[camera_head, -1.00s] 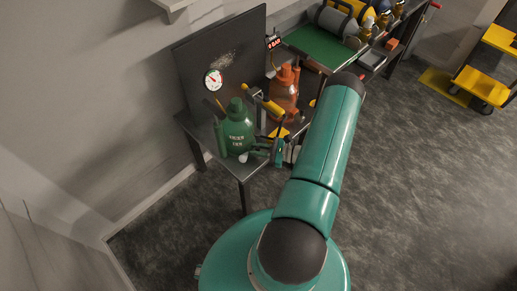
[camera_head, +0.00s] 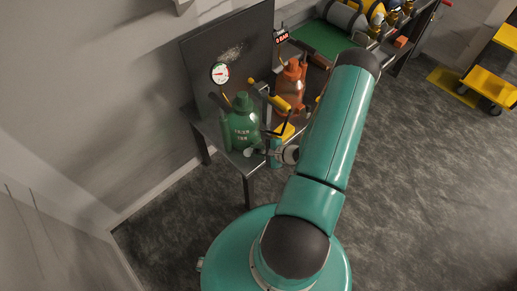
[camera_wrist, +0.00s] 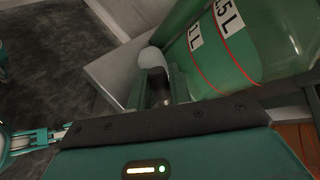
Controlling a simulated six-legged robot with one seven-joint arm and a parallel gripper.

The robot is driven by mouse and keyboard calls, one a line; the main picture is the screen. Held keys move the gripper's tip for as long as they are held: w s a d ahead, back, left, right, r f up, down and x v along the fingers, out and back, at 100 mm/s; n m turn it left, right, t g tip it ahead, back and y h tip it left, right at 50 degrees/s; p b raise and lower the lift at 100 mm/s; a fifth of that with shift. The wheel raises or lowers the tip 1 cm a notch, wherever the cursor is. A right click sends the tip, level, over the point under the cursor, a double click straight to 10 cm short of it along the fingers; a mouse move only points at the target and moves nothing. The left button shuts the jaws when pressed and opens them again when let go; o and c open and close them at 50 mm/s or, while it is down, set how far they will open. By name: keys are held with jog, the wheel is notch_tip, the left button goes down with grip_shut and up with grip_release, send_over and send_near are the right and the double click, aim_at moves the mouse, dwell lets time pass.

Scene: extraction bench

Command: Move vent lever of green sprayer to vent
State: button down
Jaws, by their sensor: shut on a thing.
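The green sprayer (camera_head: 241,130) stands upright near the front left end of the grey bench. Its green body with volume marks fills the upper right of the wrist view (camera_wrist: 270,45). A dark lever (camera_wrist: 159,88) with a pale rounded tip (camera_wrist: 151,58) lies beside the body; it appears to be the vent lever. My gripper (camera_wrist: 156,80) is shut on this lever, one finger on each side. In the head view my gripper (camera_head: 262,153) is low at the sprayer's right front, partly hidden. Which marked position the lever points to cannot be told.
An orange sprayer (camera_head: 290,90) stands close behind on the right, with yellow-handled parts (camera_head: 284,130) between the two. A dark panel with a round gauge (camera_head: 220,73) rises behind. A green mat (camera_head: 325,40) lies farther along. Floor in front is clear.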

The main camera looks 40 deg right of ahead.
jog(key=shift+a+f+n+h, duration=0.1)
jog(key=shift+f+n+h, duration=0.1)
jog(key=shift+n+h, duration=0.15)
dwell(0.4)
jog(key=c, duration=1.3)
grip_release()
jog(key=shift+c, duration=0.2)
jog(key=v, duration=1.3)
jog(key=shift+s+r, duration=0.3)
jog(key=shift+s, duration=0.05)
